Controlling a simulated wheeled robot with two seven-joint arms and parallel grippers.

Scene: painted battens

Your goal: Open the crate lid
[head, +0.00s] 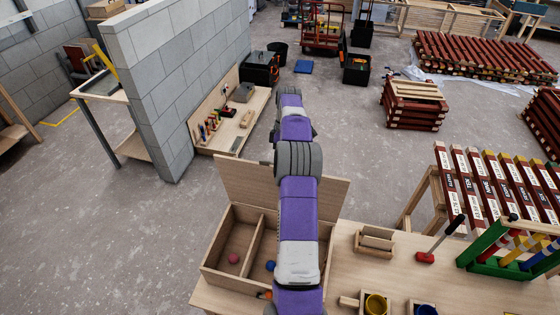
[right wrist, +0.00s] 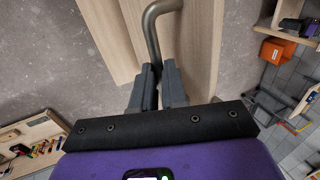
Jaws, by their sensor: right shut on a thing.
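The wooden crate (head: 208,277) stands on the bench in the head view, with a divider and two compartments showing. Its lid (head: 243,185) is up, rising at the far side, and the compartments are uncovered. A pink ball (head: 233,258) lies in the left compartment and a blue ball (head: 270,266) in the right one. My purple arm crosses in front of the lid and hides part of the crate. In the right wrist view my right gripper (right wrist: 156,78) is shut on a bent metal handle (right wrist: 156,30), beside pale wood boards (right wrist: 198,50). My left gripper is not in view.
Right of the crate, the bench (head: 345,225) holds a small wooden block holder (head: 374,241), a red-headed mallet (head: 426,257), a yellow cup (head: 376,304) and a green rack (head: 482,243). A grey block wall (head: 170,85) stands at the back left.

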